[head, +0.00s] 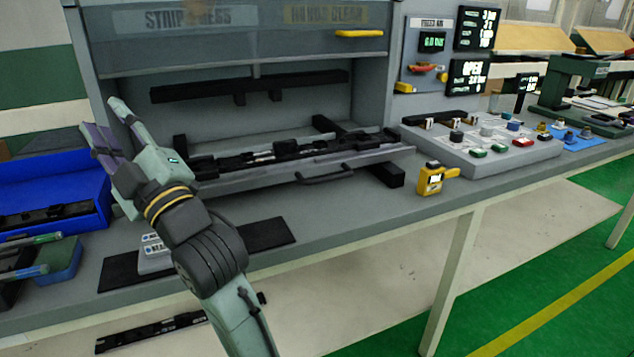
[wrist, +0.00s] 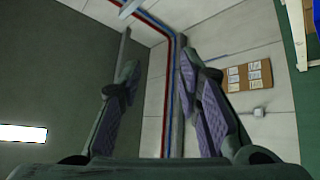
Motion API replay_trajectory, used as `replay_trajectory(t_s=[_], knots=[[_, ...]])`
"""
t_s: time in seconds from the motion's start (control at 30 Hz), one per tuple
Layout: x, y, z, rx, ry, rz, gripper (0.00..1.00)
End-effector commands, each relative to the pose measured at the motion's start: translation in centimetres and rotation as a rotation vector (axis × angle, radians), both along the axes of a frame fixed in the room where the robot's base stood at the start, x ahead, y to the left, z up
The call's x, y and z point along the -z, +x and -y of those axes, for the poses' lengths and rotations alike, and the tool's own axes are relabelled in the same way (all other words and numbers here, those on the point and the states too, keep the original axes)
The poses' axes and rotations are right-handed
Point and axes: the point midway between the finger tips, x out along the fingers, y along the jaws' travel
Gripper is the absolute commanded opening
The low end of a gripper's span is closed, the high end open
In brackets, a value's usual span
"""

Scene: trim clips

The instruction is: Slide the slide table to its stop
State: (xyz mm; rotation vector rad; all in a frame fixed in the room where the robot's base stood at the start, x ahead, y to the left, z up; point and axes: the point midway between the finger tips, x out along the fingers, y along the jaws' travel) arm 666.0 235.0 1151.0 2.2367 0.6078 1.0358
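The slide table (head: 240,182) is a long grey plate at the front of the strip press, with a black bar handle (head: 325,176) on its front edge. A dark strip-shaped part (head: 290,151) lies along it in the head view. The table sits at the press mouth, below a black upper bar (head: 250,86). My gripper (head: 101,119) is left of the press opening, raised and apart from the table and handle. In the wrist view my gripper (wrist: 157,75) has its two purple-padded fingers spread with nothing between them. The table is not in the wrist view.
A guard panel (head: 230,45) with a yellow handle (head: 358,33) is above the press opening. A blue bin (head: 60,178) stands at left. A yellow device (head: 431,179) and a button panel (head: 480,150) are at right. A dark mat (head: 265,234) lies in front.

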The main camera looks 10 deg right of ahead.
Motion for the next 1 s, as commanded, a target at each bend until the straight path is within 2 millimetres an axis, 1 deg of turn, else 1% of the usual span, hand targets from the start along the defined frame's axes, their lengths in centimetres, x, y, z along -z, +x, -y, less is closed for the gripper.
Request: replay_trajectory(t_s=[0.03,0.07,0.1,0.17,0.2,0.27,0.3,0.4,0.5,0.6,0.67,0.73,0.87,1.0], knots=[[2.1,3.4,4.0,0.120,-0.101,-0.024,0.32],[3.3,5.0,6.1,0.179,-0.165,-0.039,0.32],[4.9,6.8,9.0,0.251,-0.252,-0.061,0.32],[7.4,9.0,13.8,0.347,-0.383,-0.096,0.32],[9.0,9.9,17.0,0.401,-0.467,-0.121,0.32],[11.3,10.7,21.6,0.465,-0.587,-0.157,0.32],[12.7,10.9,24.5,0.497,-0.659,-0.180,0.32],[15.5,10.4,30.2,0.543,-0.808,-0.225,0.32],[17.3,9.6,33.8,0.561,-0.904,-0.254,0.32],[18.1,9.1,35.4,0.562,-0.952,-0.266,0.32],[18.4,9.3,35.6,0.561,-0.962,-0.269,0.32],[18.5,9.9,35.4,0.558,-0.964,-0.269,0.32],[18.8,11.8,34.7,0.558,-0.963,-0.270,0.32],[19.4,14.4,33.8,0.558,-0.962,-0.270,0.32]])
